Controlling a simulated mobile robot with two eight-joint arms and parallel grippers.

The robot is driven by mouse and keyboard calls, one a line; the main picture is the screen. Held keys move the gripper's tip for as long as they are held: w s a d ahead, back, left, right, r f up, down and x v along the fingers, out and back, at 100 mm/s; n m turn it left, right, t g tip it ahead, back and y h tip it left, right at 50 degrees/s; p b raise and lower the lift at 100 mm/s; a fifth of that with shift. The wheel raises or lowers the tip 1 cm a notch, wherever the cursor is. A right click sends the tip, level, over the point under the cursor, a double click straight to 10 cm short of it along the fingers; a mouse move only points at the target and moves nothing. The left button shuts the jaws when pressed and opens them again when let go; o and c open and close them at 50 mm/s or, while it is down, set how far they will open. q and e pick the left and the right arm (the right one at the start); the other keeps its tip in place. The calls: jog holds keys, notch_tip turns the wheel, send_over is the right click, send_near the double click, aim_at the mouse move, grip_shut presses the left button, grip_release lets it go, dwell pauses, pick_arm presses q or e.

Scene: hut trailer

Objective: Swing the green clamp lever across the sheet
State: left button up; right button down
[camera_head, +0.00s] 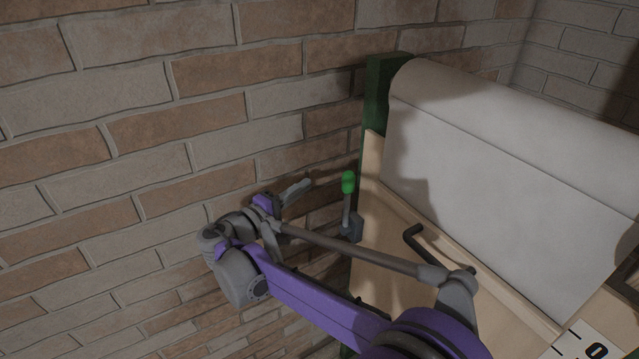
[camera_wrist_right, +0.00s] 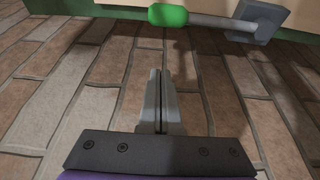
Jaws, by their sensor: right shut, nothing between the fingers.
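The clamp lever has a green knob (camera_head: 348,182) on a grey rod and a grey pivot block (camera_head: 352,228), at the left edge of the wooden board. In the head view the lever stands roughly upright. In the right wrist view its green grip (camera_wrist_right: 167,15) and grey rod lie across the top, beyond the fingertips. My right gripper (camera_head: 306,185) is shut and empty, left of the knob and apart from it. Its closed fingers (camera_wrist_right: 155,75) also show in the wrist view. The white sheet (camera_head: 500,190) drapes over the board from a roll. My left gripper is not in view.
A brick wall (camera_head: 180,110) fills the left and back. A dark green post (camera_head: 378,95) stands behind the board (camera_head: 375,200). A dark bent handle (camera_head: 413,232) sits near the sheet's lower left. A white card with a number (camera_head: 590,345) is at bottom right.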

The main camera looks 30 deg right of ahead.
jog(key=d, duration=0.8)
jog(key=shift+s+d+p, duration=0.15)
jog(key=shift+d+p, duration=0.2)
jog(key=shift+p, duration=0.1)
jog(key=shift+s, duration=0.15)
jog(key=s+f+m+g+h+b, duration=0.1)
jog(key=s+f+m+h+b, duration=0.1)
jog(key=s+f+m+b, duration=0.2)
jog(key=s+d+f+m+g+h+b, duration=0.1)
jog(key=s+f+m+b, duration=0.3)
jog(key=s+f+m, duration=0.4)
jog(key=shift+s+d+m+g+h+b, duration=0.3)
jog(key=shift+s+m+g+h, duration=0.55)
jog(key=shift+s+m, duration=2)
jog(key=shift+a, duration=0.1)
